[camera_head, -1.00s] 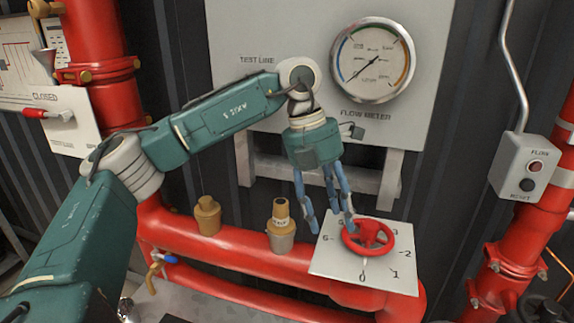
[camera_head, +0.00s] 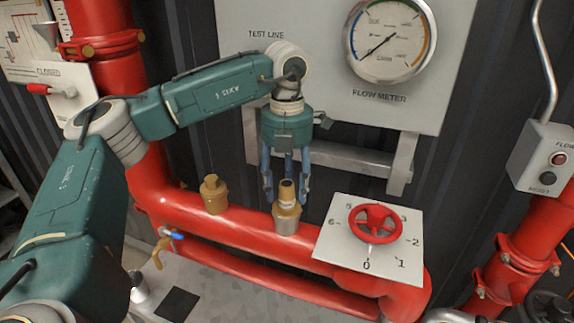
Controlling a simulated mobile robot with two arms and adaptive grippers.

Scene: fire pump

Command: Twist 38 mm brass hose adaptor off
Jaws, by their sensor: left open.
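The brass hose adaptor (camera_head: 287,208), with a narrow upper neck and a pale band, stands upright on a silver-grey outlet on top of the red pipe. My left gripper (camera_head: 286,198) points down directly above it. Its blue fingers are open and reach down on both sides of the adaptor's neck; I cannot tell whether any finger touches it. The size marking is too small to read. My right gripper is not in view.
Another brass fitting (camera_head: 213,195) stands on the red pipe (camera_head: 246,228) to the left. A red handwheel (camera_head: 376,223) on a white numbered plate (camera_head: 335,244) is close on the right. The flow meter (camera_head: 390,40) hangs on the panel behind.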

